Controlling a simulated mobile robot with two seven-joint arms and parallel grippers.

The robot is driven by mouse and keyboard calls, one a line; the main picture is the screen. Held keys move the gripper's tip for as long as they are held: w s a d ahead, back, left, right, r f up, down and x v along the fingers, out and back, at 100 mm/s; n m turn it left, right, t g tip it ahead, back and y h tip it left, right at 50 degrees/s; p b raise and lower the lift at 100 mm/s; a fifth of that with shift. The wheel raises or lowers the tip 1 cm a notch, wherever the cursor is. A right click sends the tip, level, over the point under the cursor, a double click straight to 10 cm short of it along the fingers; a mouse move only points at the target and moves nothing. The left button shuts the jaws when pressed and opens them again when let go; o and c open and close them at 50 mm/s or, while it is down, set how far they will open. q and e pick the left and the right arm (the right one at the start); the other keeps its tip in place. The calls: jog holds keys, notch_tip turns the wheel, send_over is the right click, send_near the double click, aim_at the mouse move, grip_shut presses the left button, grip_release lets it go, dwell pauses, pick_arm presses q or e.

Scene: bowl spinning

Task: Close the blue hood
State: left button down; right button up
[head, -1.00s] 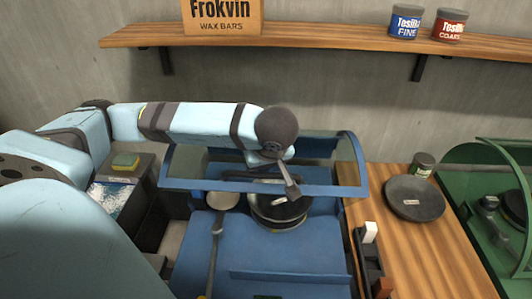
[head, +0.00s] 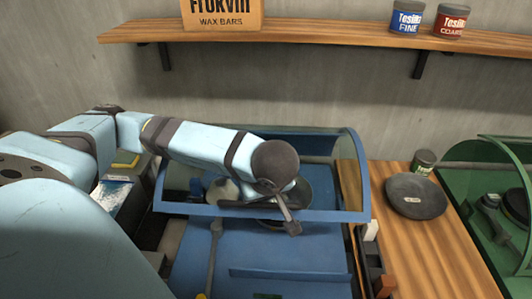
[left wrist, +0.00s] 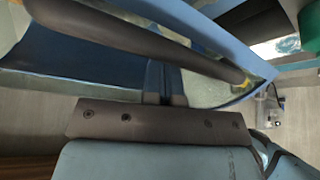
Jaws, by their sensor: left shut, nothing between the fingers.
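The blue hood (head: 262,212) has a blue frame with clear panels and arches over the blue machine base (head: 275,255). Its front bar is lowered in front of a dark bowl-shaped piece (head: 298,195) that shows partly through the panel. My left gripper (head: 293,228) is shut and empty, its tip at the front bar. Whether it touches the bar is unclear. The left wrist view shows a light blue edge of the hood (left wrist: 205,35) close by. My right gripper is not in view.
A long-handled tool (head: 214,250) lies on the base's left part. A wooden counter (head: 440,255) to the right holds a dark round plate (head: 416,196) and a small tin (head: 424,162). A green machine (head: 500,150) stands far right. A shelf (head: 330,35) runs above.

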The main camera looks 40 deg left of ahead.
pick_arm(q)
jog(key=s+d+f+b, duration=0.2)
jog(key=s+d+f, duration=0.2)
jog(key=s+f, duration=0.1)
jog(key=shift+f, duration=0.8)
jog(key=shift+d, duration=0.1)
dwell(0.3)
notch_tip(320, 180, up, 10)
jog(key=p, duration=0.8)
dwell(0.4)
